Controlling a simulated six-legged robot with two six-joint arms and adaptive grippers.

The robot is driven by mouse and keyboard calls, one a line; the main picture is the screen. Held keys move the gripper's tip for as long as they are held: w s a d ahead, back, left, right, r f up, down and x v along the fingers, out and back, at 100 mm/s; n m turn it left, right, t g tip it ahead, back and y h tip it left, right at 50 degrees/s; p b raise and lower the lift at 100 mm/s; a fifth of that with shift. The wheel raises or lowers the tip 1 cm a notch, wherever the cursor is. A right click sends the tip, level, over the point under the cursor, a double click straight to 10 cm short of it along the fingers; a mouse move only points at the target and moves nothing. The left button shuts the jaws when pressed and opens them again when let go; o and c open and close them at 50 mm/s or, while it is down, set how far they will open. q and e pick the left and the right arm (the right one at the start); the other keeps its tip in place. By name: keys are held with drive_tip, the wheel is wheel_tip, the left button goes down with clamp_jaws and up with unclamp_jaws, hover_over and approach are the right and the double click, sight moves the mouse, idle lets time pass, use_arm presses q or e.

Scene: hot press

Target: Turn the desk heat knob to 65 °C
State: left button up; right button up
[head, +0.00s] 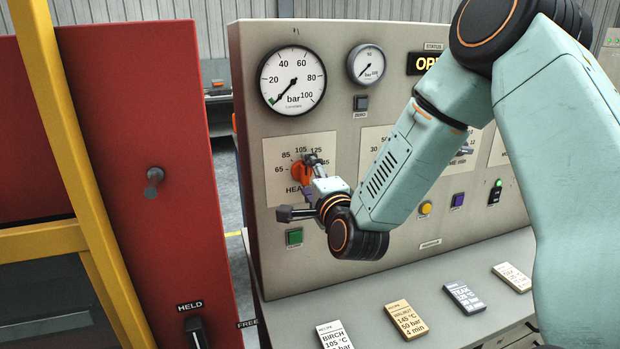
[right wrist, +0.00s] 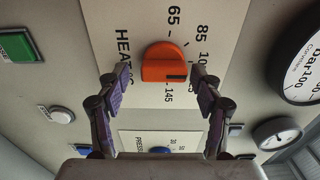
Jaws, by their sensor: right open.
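The orange heat knob (head: 301,173) is on the cream HEAT dial plate (head: 276,159) at the lower left of the desk's upright panel. My right gripper (head: 300,187) is in front of it with its fingers spread. In the right wrist view, the knob (right wrist: 165,62) lies between the two open fingers of my right gripper (right wrist: 152,73). Whether they touch it is not clear. The knob's dark mark is at its right end in this rotated view, on the side of the middle numbers, away from 65. The exact reading is not clear. My left gripper is not in view.
A green button (head: 294,236) sits just below the heat plate. A large bar gauge (head: 292,80) and a smaller gauge (head: 366,64) are above. Recipe cards, including a tan one (head: 405,318), lie on the desk ledge. A red press frame (head: 150,130) stands at left.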

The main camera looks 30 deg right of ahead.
drive_tip(key=shift+a+r, duration=0.15)
drive_tip(key=shift+a, duration=0.3)
drive_tip(key=shift+c, duration=1.1)
drive_tip(key=shift+s+a+r, duration=0.2)
drive_tip(key=shift+s+a, duration=0.05)
drive_tip(key=c, duration=0.3)
drive_tip(key=shift+d+f, duration=0.1)
drive_tip(key=shift+d, duration=0.3)
drive_tip(key=c, duration=0.3)
drive_tip(key=shift+w, duration=0.1)
drive_tip(key=shift+c, duration=0.8)
drive_tip(key=shift+a, duration=0.1)
drive_tip(key=shift+c, duration=0.8)
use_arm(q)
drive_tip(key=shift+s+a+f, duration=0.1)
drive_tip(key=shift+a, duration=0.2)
